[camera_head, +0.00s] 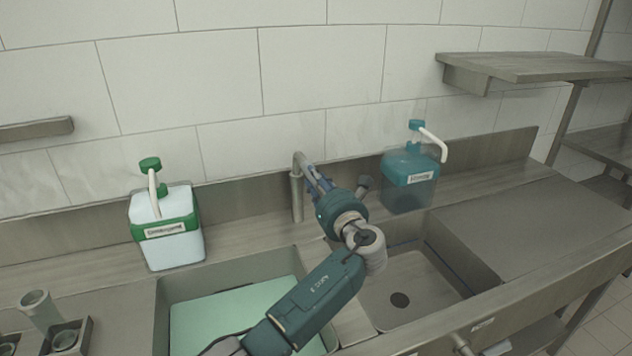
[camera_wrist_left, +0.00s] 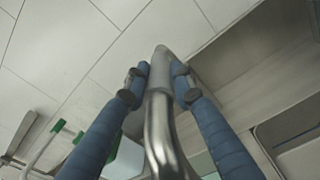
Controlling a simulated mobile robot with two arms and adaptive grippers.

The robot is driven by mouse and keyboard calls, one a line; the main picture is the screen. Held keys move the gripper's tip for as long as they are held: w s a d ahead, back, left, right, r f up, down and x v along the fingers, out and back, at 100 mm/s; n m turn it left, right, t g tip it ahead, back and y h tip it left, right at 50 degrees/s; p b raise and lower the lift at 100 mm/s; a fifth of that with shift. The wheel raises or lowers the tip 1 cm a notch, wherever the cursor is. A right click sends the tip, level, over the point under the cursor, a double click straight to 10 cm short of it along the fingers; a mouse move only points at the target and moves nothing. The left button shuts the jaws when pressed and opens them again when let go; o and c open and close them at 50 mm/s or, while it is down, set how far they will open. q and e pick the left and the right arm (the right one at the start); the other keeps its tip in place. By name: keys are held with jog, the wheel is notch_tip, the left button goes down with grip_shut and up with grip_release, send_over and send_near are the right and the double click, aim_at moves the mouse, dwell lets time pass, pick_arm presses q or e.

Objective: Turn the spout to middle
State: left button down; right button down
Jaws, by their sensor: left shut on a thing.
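The metal faucet (camera_head: 296,199) rises from the back ledge between the two sinks. Its spout bends over at the top, toward my left gripper (camera_head: 312,176), which hides much of it in the head view. In the left wrist view the grey metal spout (camera_wrist_left: 159,125) runs up between the two blue fingers of the left gripper (camera_wrist_left: 160,75). The fingers are closed around it, one on each side. My right gripper is in neither view.
The left sink (camera_head: 262,265) has a pale green surface inside. The right sink (camera_head: 440,272) shows a dark drain. A green-capped dispenser (camera_head: 176,250) stands left of the faucet, a teal-capped one (camera_head: 408,166) right. A shelf (camera_head: 520,66) hangs upper right.

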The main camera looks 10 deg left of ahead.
pick_arm(q)
jog(key=shift+r, duration=0.1)
jog(key=c, duration=1.6)
grip_release()
jog(key=shift+o, duration=0.7)
jog(key=shift+w, duration=0.1)
jog(key=v, duration=1.2)
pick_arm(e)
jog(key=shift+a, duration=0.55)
